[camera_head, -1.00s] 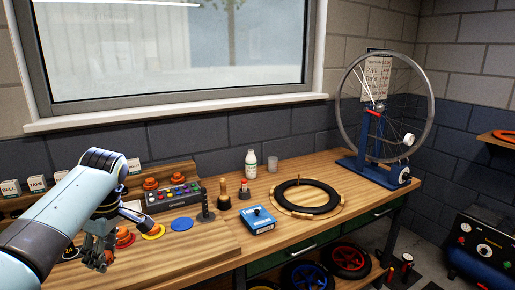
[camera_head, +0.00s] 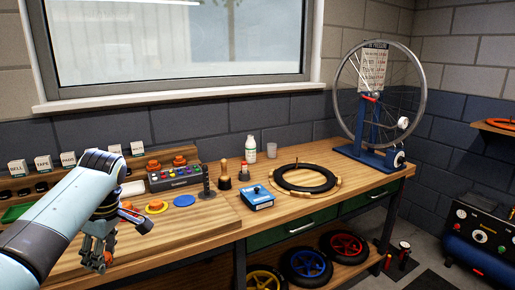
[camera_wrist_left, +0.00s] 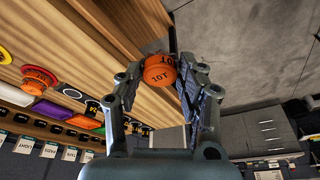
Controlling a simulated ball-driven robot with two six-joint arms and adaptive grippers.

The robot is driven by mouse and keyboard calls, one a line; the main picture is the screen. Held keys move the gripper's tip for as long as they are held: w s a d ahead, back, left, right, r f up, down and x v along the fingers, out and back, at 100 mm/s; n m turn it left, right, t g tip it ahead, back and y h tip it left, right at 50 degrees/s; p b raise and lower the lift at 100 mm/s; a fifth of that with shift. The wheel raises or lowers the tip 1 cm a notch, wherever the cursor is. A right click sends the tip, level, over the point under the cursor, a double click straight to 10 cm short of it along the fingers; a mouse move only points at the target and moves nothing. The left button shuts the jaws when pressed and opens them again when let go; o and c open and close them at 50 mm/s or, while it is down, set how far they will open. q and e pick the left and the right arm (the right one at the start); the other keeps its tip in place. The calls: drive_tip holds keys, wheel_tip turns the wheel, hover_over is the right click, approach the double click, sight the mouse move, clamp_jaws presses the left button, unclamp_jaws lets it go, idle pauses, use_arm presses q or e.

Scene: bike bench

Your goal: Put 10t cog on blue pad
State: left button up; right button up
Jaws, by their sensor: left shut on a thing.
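The 10T cog (camera_wrist_left: 158,74), orange with dark lettering, is between the fingertips of my left gripper (camera_wrist_left: 168,82) in the left wrist view. The gripper is shut on it. In the head view my left gripper (camera_head: 103,256) hangs at the lower left near the bench's front edge, with a bit of the orange cog (camera_head: 108,258) showing. The blue pad (camera_head: 184,200) lies flat on the bench, right of and beyond the gripper, with nothing on it. My right gripper is not in view.
A yellow pad (camera_head: 157,211) with an orange piece sits left of the blue pad. A dark post (camera_head: 207,185) stands just right of it. A control box (camera_head: 174,178) is behind. A blue box (camera_head: 258,199) and a tire (camera_head: 304,178) lie farther right.

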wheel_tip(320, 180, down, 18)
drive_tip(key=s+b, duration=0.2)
drive_tip(key=b, duration=1.4)
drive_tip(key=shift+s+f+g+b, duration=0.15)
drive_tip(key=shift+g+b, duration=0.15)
drive_tip(key=shift+b, duration=0.1)
